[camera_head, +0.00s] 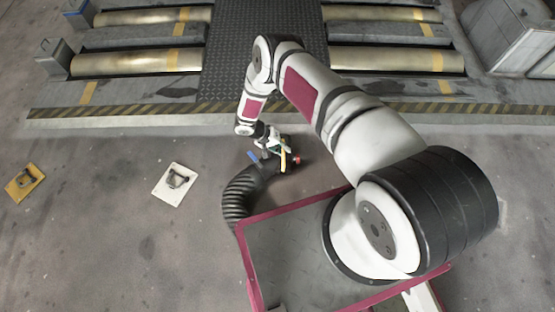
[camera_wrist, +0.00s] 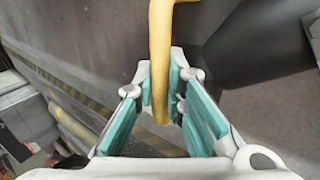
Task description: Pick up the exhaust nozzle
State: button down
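The exhaust nozzle (camera_head: 268,168) is black, on the end of a ribbed black hose (camera_head: 237,195), on the floor in front of the roller platform. It has a yellow handle, and a small red part shows at its right. In the wrist view, the yellow handle (camera_wrist: 160,60) runs down between my fingertips. My gripper (camera_wrist: 162,88) has teal pads close on both sides of the handle, and it looks shut on it. In the head view, my gripper (camera_head: 277,146) is over the nozzle and partly hides it. I cannot tell whether the nozzle is clear of the floor.
The platform edge (camera_head: 170,113) with striped tape and metal rollers (camera_head: 140,61) lies beyond. A white plate (camera_head: 175,184) and a yellow plate (camera_head: 24,182) with fittings lie on the floor at left. A grey cabinet (camera_head: 510,35) stands at top right. Floor between is clear.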

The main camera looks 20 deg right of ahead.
jog(key=shift+w+r, duration=0.1)
jog(key=shift+r, duration=0.05)
dwell(0.3)
jog(key=shift+r+p, duration=1)
jog(key=shift+r, duration=0.75)
jog(key=s+a+p, duration=0.2)
jog(key=s, duration=0.5)
jog(key=s+a+r+p, duration=0.1)
jog(key=s+a+p, duration=0.2)
jog(key=s, duration=0.5)
jog(key=shift+r+p, duration=0.15)
jog(key=shift+p, duration=0.15)
jog(key=shift+s+a, duration=0.1)
jog(key=shift+a, duration=0.05)
